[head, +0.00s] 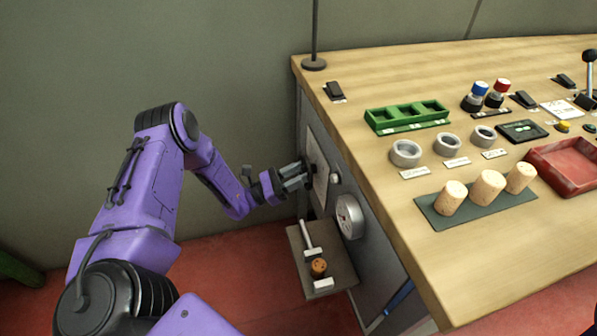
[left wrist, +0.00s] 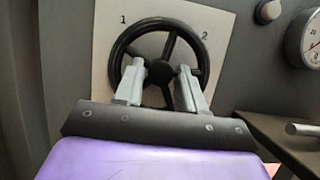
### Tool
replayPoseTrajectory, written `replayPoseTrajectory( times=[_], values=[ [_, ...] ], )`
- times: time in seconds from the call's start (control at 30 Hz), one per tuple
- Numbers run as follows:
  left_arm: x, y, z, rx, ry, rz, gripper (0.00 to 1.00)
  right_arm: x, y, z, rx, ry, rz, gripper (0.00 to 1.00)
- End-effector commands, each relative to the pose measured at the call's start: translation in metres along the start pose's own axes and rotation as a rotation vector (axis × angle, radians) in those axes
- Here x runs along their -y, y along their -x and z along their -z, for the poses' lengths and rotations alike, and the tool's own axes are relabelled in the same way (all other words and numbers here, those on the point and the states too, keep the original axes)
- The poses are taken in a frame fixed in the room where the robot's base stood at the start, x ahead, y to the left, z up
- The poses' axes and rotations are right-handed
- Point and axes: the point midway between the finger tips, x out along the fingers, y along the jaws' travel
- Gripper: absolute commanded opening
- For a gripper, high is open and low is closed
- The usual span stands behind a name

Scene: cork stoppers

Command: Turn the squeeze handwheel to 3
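The squeeze handwheel is a black spoked wheel (left wrist: 171,24) in front of a pale plate (left wrist: 95,60) on the side panel of the bench. The plate shows a 1 at the wheel's upper left and a 2 at its upper right. I see no 3 and no pointer mark; the wheel's lower part is hidden by my gripper. In the head view the wheel (head: 308,162) is seen nearly edge-on. My left gripper (left wrist: 160,74) faces the wheel, also in the head view (head: 303,174). Its fingers are apart, one on each side of the hub; contact cannot be told. My right gripper is not in view.
A round gauge (head: 349,216) and a pale knob (head: 335,178) sit right of the wheel. Below, a small shelf (head: 340,270) holds a hammer-like tool and a cork. The bench top (head: 420,240) carries corks, rings, a green rack (head: 406,117) and a red tray (head: 540,160).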

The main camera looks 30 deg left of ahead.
Motion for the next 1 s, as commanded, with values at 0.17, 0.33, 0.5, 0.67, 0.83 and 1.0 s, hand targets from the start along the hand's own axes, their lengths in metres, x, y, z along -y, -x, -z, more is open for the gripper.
replayPoseTrajectory(
  times=[0.17,0.33,0.5,0.67,0.83,1.0],
  values=[
    [0.0,-0.002,0.0,0.0,-0.001,0.001,0.39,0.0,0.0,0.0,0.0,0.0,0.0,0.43],
    [0.0,-0.001,0.0,0.0,-0.001,0.0,0.04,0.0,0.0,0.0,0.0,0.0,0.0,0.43],
    [0.0,-0.001,0.0,0.0,-0.003,0.0,0.0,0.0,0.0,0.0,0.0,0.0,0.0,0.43],
    [-0.001,-0.001,0.0,0.001,-0.026,0.008,0.0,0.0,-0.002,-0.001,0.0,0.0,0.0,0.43],
    [-0.001,-0.001,0.001,0.001,-0.093,0.037,0.0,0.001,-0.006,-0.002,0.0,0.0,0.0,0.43],
    [-0.002,-0.001,0.001,0.001,-0.211,0.087,0.0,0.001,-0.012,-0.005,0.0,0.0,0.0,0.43]
  ],
)
